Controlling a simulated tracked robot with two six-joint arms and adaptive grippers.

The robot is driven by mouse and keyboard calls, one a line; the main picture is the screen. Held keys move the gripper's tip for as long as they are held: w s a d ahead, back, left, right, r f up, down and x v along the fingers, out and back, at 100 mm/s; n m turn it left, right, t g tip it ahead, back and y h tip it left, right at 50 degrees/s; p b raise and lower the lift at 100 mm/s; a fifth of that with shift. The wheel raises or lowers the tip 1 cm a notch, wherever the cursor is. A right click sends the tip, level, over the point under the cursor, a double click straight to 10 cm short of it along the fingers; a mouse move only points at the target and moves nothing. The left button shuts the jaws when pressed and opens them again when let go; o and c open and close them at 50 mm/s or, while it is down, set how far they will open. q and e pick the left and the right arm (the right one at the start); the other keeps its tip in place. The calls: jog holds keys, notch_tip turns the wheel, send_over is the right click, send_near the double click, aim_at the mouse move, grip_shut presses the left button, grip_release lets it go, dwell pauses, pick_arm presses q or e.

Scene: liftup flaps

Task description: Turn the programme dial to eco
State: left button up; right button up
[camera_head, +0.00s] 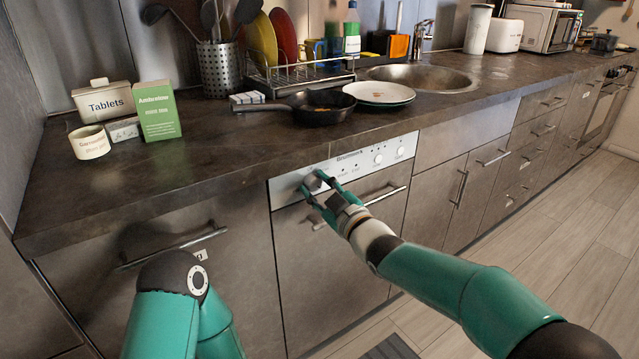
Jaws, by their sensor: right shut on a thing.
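The dishwasher (318,258) is built in under the counter, with a light control panel (282,193) along its top edge. My right gripper (313,184) is at the left part of this panel, its green fingers closed around the programme dial (318,175), which is mostly hidden by the fingers. The dial's pointer and its eco mark cannot be read. Two round buttons (378,158) sit at the panel's right. My left arm shows at the lower left, in front of the cabinet; its gripper is not in view.
The dishwasher handle (385,194) sticks out just below the panel, close to my right gripper. A black frying pan (322,107) and white plates (379,92) stand on the counter (225,150) above. A cabinet handle (175,247) is behind my left arm.

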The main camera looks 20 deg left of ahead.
jog(key=m+p, duration=0.3)
jog(key=m, duration=0.3)
jog(key=shift+f+h, duration=0.1)
jog(key=shift+h, duration=0.2)
jog(key=shift+f+m+p, duration=0.1)
jog(key=shift+m+p, duration=0.55)
jog(key=shift+m, duration=0.65)
jog(key=shift+f, duration=0.2)
jog(key=o, duration=0.9)
jog(key=shift+a, duration=0.1)
jog(key=shift+c, duration=0.2)
jog(key=o, duration=0.3)
jog(key=shift+r, duration=0.25)
jog(key=shift+d, duration=0.2)
